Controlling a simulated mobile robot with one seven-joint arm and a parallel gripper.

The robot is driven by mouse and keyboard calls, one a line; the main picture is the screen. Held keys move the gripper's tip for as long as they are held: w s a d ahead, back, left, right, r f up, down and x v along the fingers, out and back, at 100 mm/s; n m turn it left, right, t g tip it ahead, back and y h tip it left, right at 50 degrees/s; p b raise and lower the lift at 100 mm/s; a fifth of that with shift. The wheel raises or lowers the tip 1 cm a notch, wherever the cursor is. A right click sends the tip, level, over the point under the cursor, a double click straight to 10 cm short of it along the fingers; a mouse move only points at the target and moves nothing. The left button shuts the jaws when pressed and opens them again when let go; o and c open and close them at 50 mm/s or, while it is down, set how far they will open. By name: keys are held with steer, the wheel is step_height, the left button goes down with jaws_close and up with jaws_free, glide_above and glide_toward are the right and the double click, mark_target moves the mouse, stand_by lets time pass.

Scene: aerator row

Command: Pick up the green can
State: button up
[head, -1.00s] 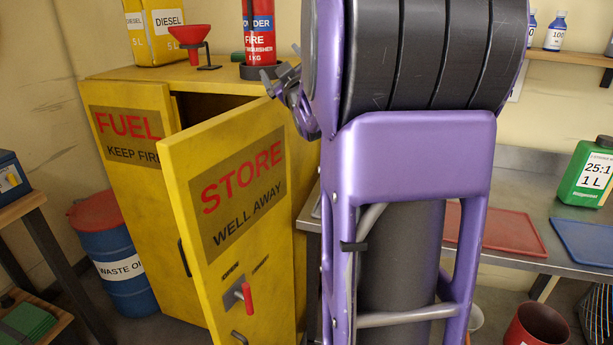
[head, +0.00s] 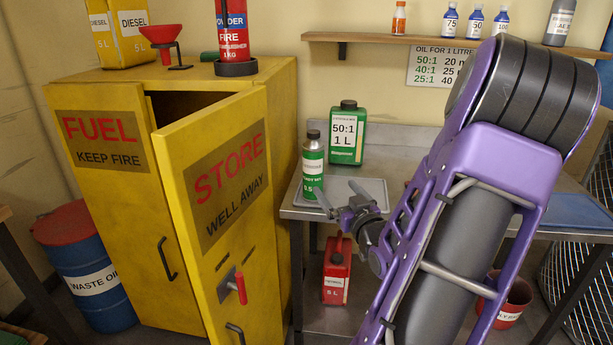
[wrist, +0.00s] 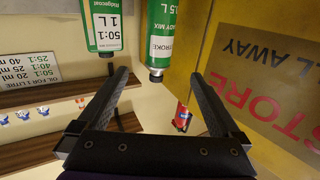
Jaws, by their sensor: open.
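A slim round green and white can (head: 313,168) with a black cap, labelled 0.5 L, stands upright at the left end of the steel bench. A larger green container (head: 347,140) with a black cap, labelled 50:1 1 L, stands just behind it to the right. My gripper (head: 341,195) is open and empty, in front of the can and slightly to its right. In the wrist view, which is upside down, the can (wrist: 161,40) lies beyond the fingertips (wrist: 160,75), lined up with the gap. The larger container (wrist: 104,28) is to its left.
The yellow cabinet's open door (head: 215,190) is close on the left. A grey tray (head: 372,192) lies under or beside the can. A red fuel can (head: 337,272) sits below the bench. A shelf of bottles (head: 400,39) is above. My arm hides much of the bench's right part.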

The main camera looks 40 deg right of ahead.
mark_target(313, 161)
steer(key=x, duration=0.5)
steer(key=b+x, duration=0.1)
steer(key=x, duration=1.1)
steer(key=shift+d+f, duration=0.2)
steer(key=shift+f, duration=0.1)
steer(key=c, duration=1.4)
steer(key=shift+r, duration=0.1)
